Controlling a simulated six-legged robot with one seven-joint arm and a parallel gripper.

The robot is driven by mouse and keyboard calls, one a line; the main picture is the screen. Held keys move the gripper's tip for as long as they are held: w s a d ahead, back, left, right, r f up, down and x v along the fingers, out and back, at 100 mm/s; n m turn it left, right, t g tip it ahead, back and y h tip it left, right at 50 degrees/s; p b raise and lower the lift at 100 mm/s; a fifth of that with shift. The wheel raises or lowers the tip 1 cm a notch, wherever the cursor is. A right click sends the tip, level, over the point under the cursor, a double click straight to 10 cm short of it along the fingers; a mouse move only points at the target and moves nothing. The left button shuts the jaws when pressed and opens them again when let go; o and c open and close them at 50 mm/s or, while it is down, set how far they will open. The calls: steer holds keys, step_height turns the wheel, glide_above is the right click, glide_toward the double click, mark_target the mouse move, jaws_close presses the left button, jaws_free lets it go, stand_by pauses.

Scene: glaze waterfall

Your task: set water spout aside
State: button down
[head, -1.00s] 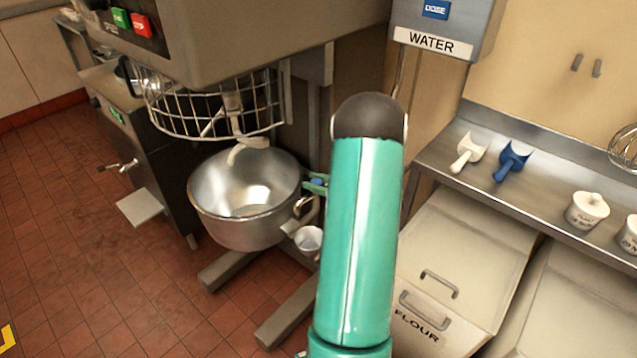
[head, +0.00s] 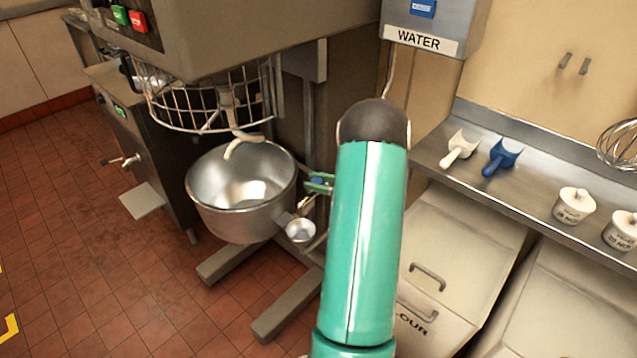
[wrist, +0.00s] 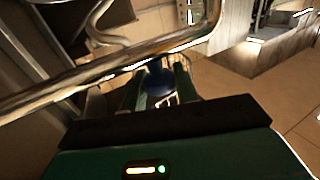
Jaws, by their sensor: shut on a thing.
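The water spout (wrist: 110,72) is a shiny bent metal pipe that crosses close in front of the wrist camera. It has a blue grip (wrist: 158,82), which sits between the green fingers. My gripper (wrist: 160,92) is shut on this blue grip. In the head view my gripper (head: 319,184) is just right of the mixer bowl's rim, partly hidden by my arm. A short piece of the metal spout (head: 306,204) shows beneath it, beside the bowl. The rest of the spout is hard to make out there.
The steel mixer bowl (head: 241,208) stands under a wire guard (head: 200,108) and hook. A grey WATER box (head: 430,22) hangs above. A steel counter (head: 440,168) and flour bin (head: 440,255) are right. Floor at left is clear.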

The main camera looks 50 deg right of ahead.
steer(key=shift+s, duration=0.25)
steer(key=c, duration=1.4)
jaws_free()
steer(key=shift+o, duration=1.4)
steer(key=shift+s+r, duration=0.1)
steer(key=shift+s, duration=0.1)
steer(key=shift+w, duration=0.3)
steer(key=v, duration=1.3)
steer(key=shift+s+d, duration=0.15)
steer(key=shift+s, duration=0.2)
